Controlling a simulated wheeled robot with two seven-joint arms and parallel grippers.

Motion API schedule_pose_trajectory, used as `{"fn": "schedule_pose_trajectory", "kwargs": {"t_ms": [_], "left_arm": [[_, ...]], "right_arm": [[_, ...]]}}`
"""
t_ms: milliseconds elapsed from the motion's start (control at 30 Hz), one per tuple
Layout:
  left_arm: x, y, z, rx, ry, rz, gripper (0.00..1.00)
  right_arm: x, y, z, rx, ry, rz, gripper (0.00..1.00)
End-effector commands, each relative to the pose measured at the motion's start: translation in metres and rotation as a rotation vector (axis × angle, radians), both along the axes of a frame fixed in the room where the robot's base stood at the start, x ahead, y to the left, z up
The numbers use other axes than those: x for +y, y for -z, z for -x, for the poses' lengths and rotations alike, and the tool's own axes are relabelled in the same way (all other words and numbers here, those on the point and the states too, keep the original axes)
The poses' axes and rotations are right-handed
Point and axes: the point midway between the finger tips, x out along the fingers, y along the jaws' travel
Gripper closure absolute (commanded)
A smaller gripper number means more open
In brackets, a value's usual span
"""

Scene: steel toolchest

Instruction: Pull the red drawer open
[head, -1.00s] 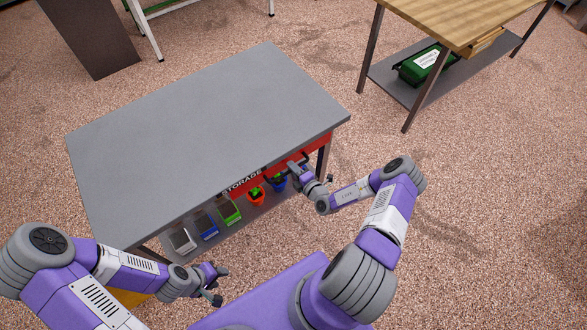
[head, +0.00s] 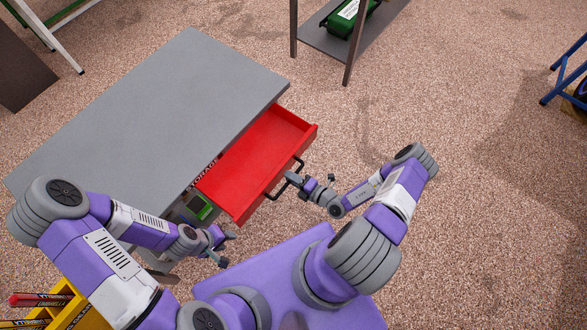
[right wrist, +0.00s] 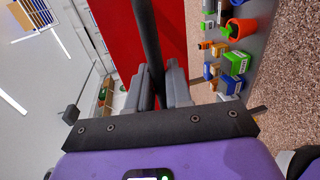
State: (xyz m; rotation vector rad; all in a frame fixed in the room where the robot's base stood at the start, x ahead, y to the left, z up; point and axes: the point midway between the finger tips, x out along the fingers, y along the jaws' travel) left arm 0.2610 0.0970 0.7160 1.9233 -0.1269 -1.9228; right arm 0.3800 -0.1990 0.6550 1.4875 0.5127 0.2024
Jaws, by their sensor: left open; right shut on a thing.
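The red drawer (head: 254,160) stands well out from the grey-topped chest (head: 150,110) in the head view, and its inside looks empty. Its front panel (right wrist: 130,35) fills the upper middle of the right wrist view. A dark bar handle (head: 285,178) crosses the drawer front. My right gripper (head: 291,178) is shut on the handle, and the handle bar (right wrist: 149,45) runs between its fingers in the right wrist view. My left gripper (head: 226,248) is open and empty, left of the drawer and near the chest's front side.
A green bin (head: 200,206) shows on the shelf under the chest; more small bins (right wrist: 235,62) show in the right wrist view. A wooden-legged table (head: 347,60) stands at the top. A yellow box (head: 75,310) is at lower left. Floor right of the drawer is clear.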

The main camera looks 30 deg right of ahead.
Motion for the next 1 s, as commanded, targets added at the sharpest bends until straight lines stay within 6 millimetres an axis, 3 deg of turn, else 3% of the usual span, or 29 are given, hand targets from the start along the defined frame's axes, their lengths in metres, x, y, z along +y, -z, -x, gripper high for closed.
{"fn": "schedule_pose_trajectory", "kwargs": {"t_ms": [500, 533, 600, 1000], "left_arm": [[0.0, 0.0, 0.0, 0.0, 0.0, 0.0, 0.57], [0.0, 0.0, 0.0, 0.0, 0.0, 0.0, 0.57], [0.0, 0.0, 0.0, 0.0, 0.0, 0.0, 0.57], [0.0, -0.001, 0.0, 0.0, 0.0, 0.0, 0.57]], "right_arm": [[0.002, 0.0, 0.006, -0.001, -0.02, 0.001, 1.0], [0.002, 0.0, 0.006, -0.001, -0.019, 0.001, 0.76], [0.002, 0.0, 0.006, -0.001, -0.019, 0.001, 0.65], [-0.004, -0.002, 0.015, 0.001, -0.015, 0.002, 0.65]]}}
